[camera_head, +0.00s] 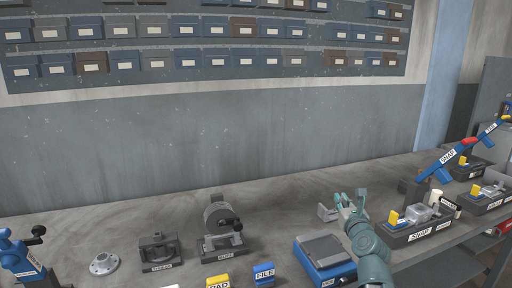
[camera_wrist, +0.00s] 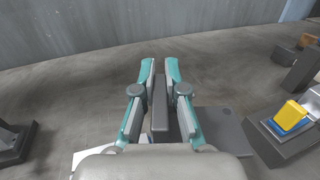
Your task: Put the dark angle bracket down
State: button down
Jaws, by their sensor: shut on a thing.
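My gripper (camera_head: 351,199) is low over the grey bench, left of the SNAP fixture. In the wrist view its two teal fingers (camera_wrist: 160,68) are closed on the dark angle bracket (camera_wrist: 160,108), whose narrow dark grey upright part shows between them. A flat grey plate with a round spot shows right of the fingers in the wrist view; I cannot tell whether it belongs to the bracket. In the head view a small grey piece (camera_head: 327,212) shows just left of the fingers. Whether the bracket touches the bench is not clear.
The SNAP fixture (camera_head: 418,233) with a yellow block stands close on the right. A blue device with a grey top plate (camera_head: 322,249) stands at the front left of my gripper. The bench (camera_head: 283,211) behind and left is clear. Bins line the wall (camera_head: 218,62).

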jog(key=w+a+r+p, duration=0.4)
jog(key=a+p, duration=0.4)
jog(key=a, duration=0.1)
jog(key=shift+a+r, duration=0.2)
jog(key=shift+a, duration=0.15)
jog(key=shift+d, duration=0.15)
